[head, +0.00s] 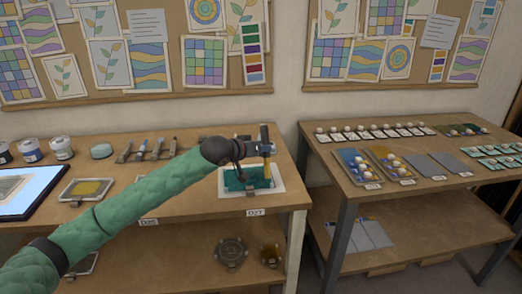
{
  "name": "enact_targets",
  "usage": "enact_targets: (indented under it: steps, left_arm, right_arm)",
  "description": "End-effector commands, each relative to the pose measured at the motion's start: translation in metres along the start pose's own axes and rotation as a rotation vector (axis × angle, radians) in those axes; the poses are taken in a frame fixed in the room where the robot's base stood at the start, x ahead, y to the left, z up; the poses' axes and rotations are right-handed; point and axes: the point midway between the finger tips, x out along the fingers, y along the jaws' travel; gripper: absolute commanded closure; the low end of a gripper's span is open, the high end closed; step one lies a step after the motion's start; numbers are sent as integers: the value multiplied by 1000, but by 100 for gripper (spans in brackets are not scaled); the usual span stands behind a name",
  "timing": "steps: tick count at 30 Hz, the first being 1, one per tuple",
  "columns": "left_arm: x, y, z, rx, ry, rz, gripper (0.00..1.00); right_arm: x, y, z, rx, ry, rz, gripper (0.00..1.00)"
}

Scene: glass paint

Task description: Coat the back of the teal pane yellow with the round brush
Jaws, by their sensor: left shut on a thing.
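The teal pane (236,184) lies on a white sheet (228,193) near the right end of the left table, by the label D27. My gripper and wrist hide part of the pane. A tray with a yellow patch (88,189) lies at left on the same table. My right gripper is not in view.
Several brush-like tools (142,149) lie on rests behind my left arm. Jars (61,148) stand at the back left, beside a lit panel (25,190). A second table (345,180) with trays and small pieces stands to the right, past a gap.

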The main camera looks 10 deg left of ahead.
Motion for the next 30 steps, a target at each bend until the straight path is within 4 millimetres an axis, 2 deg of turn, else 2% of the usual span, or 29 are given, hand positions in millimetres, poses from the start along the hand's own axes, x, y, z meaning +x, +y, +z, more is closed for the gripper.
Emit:
enact_targets:
  steps: [8, 21, 30]
  left_arm:
    - [-1, -2, 1, 0, 1, 0, 100]
    - [-20, -21, 3, 1, 1, -1, 100]
    - [-26, -26, 2, 1, 0, -1, 100]
  right_arm:
    - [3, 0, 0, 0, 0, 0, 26]
    - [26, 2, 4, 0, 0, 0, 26]
    - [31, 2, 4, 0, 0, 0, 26]
